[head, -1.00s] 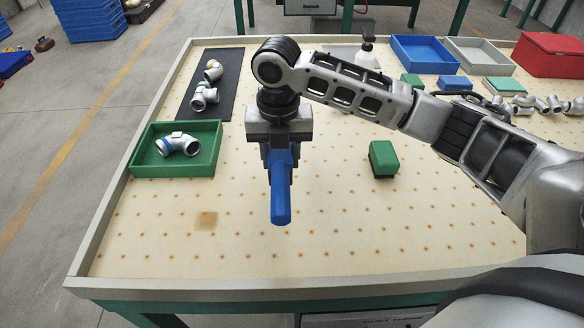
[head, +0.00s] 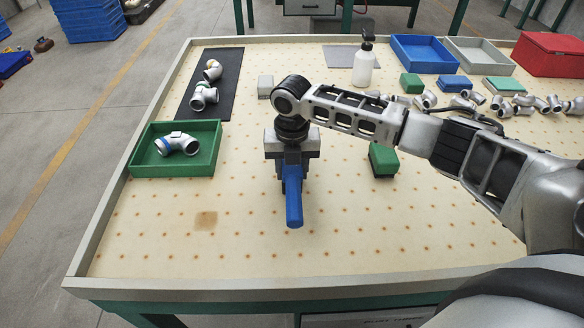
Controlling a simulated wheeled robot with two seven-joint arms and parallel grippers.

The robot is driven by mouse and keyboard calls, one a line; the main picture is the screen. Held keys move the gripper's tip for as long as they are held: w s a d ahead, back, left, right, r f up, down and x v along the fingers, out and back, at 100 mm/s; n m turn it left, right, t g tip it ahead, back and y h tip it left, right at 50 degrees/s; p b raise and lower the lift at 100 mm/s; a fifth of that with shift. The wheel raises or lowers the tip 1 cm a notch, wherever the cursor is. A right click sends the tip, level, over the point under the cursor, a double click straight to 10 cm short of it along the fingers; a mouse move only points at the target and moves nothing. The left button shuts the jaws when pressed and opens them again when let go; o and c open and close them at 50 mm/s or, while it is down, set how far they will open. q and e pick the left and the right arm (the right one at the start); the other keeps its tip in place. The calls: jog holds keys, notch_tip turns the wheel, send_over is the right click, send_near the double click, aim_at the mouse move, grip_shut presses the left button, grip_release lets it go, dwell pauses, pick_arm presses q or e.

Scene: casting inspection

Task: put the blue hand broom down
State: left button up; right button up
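The blue hand broom (head: 293,200) is in the middle of the table in the head view, its blue handle pointing toward the near edge. My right gripper (head: 291,158) is over it from above, and its fingers close around the handle's far part. The broom's far end is hidden under the gripper and wrist. I cannot tell whether the broom touches the table. My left gripper is not in view.
A green tray (head: 141,170) holding a pipe fitting stands at the left. A dark mat (head: 228,72) with fittings lies behind it. A green block (head: 383,159) is right of the broom. A white bottle (head: 364,66) and trays stand at the back. The front table area is clear.

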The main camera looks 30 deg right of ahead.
jog(key=shift+f, duration=0.1)
jog(key=o, duration=1)
jog(key=shift+o, duration=0.2)
notch_tip(320, 180, up, 12)
jog(key=shift+r, duration=0.15)
